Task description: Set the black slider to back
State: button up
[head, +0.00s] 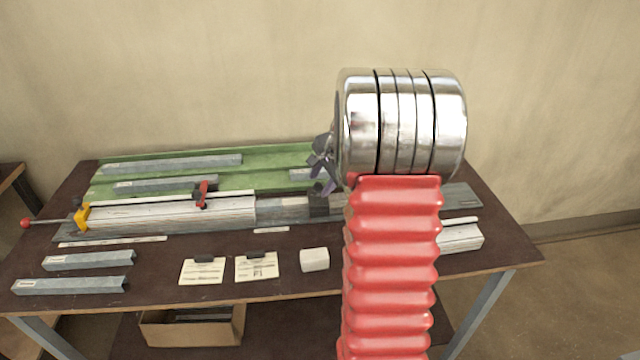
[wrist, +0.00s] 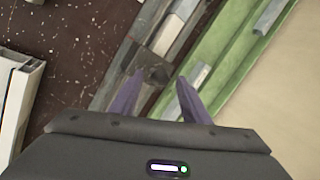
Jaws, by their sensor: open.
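A dark block, which looks like the black slider (head: 319,207), sits on the grey rail (head: 280,208) just right of the pale clamped profile. In the wrist view the dark slider (wrist: 158,73) shows on the rail, between and beyond the fingertips. My gripper (head: 322,176) is open, its purple-grey fingers pointing down close above the slider. In the wrist view the fingers (wrist: 160,77) stand apart with nothing held between them. I cannot tell whether a finger touches the slider. The arm hides part of the rail to the right.
A green tray (head: 265,155) with grey profiles lies behind the rail. A red clamp lever (head: 202,193) and a yellow block (head: 81,217) with a red-knobbed rod stand at left. Two clipped cards (head: 203,271) and a white block (head: 314,260) lie in front. Bare table lies between them.

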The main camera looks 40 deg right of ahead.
jog(key=shift+w+f, duration=0.35)
jog(key=shift+f, duration=0.25)
jog(key=shift+c, duration=0.4)
grip_shut()
